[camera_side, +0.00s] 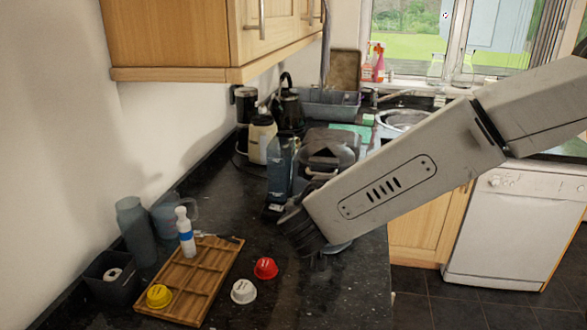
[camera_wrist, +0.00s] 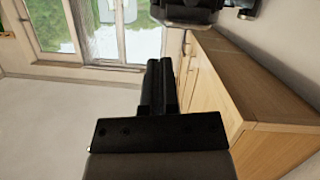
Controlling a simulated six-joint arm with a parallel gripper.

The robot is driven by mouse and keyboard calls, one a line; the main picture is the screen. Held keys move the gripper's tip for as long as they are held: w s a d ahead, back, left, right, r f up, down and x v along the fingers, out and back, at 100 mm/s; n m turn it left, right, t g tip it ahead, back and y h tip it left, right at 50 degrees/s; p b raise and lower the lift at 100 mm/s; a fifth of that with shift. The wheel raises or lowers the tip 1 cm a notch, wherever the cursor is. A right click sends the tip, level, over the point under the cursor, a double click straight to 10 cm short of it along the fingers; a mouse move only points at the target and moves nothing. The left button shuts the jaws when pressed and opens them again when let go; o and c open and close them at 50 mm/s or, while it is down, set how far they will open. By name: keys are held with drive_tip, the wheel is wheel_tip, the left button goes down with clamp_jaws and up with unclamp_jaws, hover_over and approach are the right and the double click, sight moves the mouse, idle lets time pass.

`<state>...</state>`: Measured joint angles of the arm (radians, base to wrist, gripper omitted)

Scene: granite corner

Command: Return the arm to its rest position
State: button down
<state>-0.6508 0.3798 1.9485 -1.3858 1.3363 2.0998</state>
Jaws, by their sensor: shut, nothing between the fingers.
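My gripper (camera_wrist: 159,75) shows in the wrist view with its two dark fingers together and nothing between them. It points toward the window and the wall cupboards, clear of any object. In the side view my arm reaches in from the right over the black counter (camera_side: 345,300). Its dark end is above the counter, and the fingers cannot be made out there.
A wooden compartment tray (camera_side: 213,270) holds a yellow capsule (camera_side: 159,296) and a white bottle (camera_side: 185,233). Red (camera_side: 265,268) and white (camera_side: 243,291) capsules lie beside it. A dark box (camera_side: 110,279) stands left. Appliances crowd behind my arm; a wall cupboard (camera_side: 190,40) overhangs.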

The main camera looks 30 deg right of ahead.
drive_tip(key=s+d+f+n+g+y, duration=0.6)
drive_tip(key=s+d+f+y, duration=0.5)
drive_tip(key=s+f, duration=0.3)
drive_tip(key=shift+s+d+f+n+g, duration=0.2)
drive_tip(key=shift+s+d+n+g, duration=0.3)
drive_tip(key=shift+s+n, duration=0.3)
